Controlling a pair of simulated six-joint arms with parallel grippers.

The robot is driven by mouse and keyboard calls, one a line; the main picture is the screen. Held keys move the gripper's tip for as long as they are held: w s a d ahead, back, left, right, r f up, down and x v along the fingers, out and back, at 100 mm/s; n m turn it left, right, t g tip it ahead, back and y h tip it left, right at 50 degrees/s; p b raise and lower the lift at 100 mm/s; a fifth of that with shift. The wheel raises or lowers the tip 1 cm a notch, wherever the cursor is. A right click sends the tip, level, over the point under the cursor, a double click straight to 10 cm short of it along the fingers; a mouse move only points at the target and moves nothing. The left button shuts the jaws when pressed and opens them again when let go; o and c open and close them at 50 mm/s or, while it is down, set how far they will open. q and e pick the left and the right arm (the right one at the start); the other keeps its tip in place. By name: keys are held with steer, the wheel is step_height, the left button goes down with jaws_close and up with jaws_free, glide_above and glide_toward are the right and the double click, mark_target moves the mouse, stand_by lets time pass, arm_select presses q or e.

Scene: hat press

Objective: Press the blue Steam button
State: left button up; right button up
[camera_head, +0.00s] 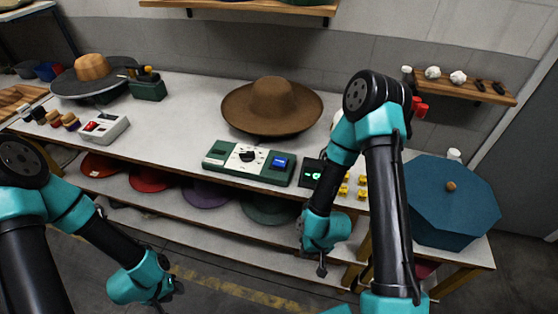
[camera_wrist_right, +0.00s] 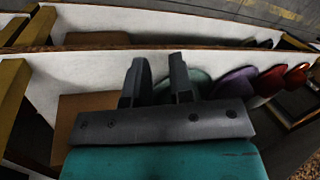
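The blue button (camera_head: 280,162) is on the right part of a green control box (camera_head: 222,164) with a white dial panel in its middle. The box stands near the front edge of the white table, in front of a brown hat. My right gripper (camera_head: 321,266) is below and in front of the table edge, to the right of and lower than the button, apart from it. In the right wrist view, its two fingers (camera_wrist_right: 157,88) are apart with nothing between them. My left gripper (camera_head: 170,294) hangs low at the left, away from the table; its fingers are too small to read.
A brown hat (camera_head: 272,106) sits behind the box. A small dark display (camera_head: 312,174) with green marks and several yellow pieces (camera_head: 361,180) are right of it. A white box with a red switch (camera_head: 104,128) is left. Hats lie on the shelf below. A blue octagonal box (camera_head: 450,205) stands right.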

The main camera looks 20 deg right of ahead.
jaws_close()
stand_by(1.4)
